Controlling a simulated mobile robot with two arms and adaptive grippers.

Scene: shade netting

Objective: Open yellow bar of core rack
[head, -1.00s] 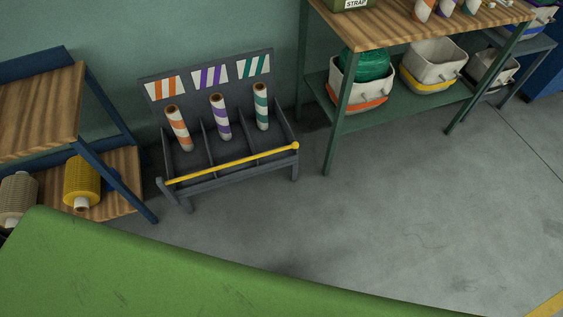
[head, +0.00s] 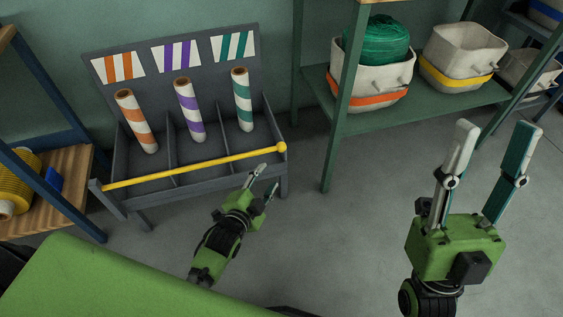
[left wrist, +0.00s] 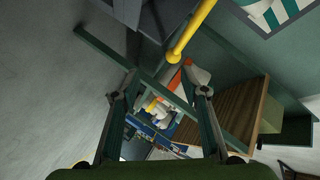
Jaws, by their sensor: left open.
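The dark grey core rack (head: 112,158) stands against the wall in the head view. Its yellow bar (head: 190,167) lies across the front, with a round yellow end (head: 281,147) at the right. Striped cores in orange (head: 136,120), purple (head: 189,109) and teal (head: 242,99) stand in its compartments. My left gripper (head: 266,178) is open and empty, just in front of and below the bar's right end, apart from it. The left wrist view shows the bar (left wrist: 192,30) beyond the open fingers, above the gap between them. My right gripper (head: 497,127) is raised at the right, open and empty.
A green shelf (head: 420,107) with several white baskets (head: 464,52) stands right of the rack. A wooden shelf (head: 60,187) with a yellow spool (head: 18,180) is at the left. Bare grey floor (head: 340,235) lies in front.

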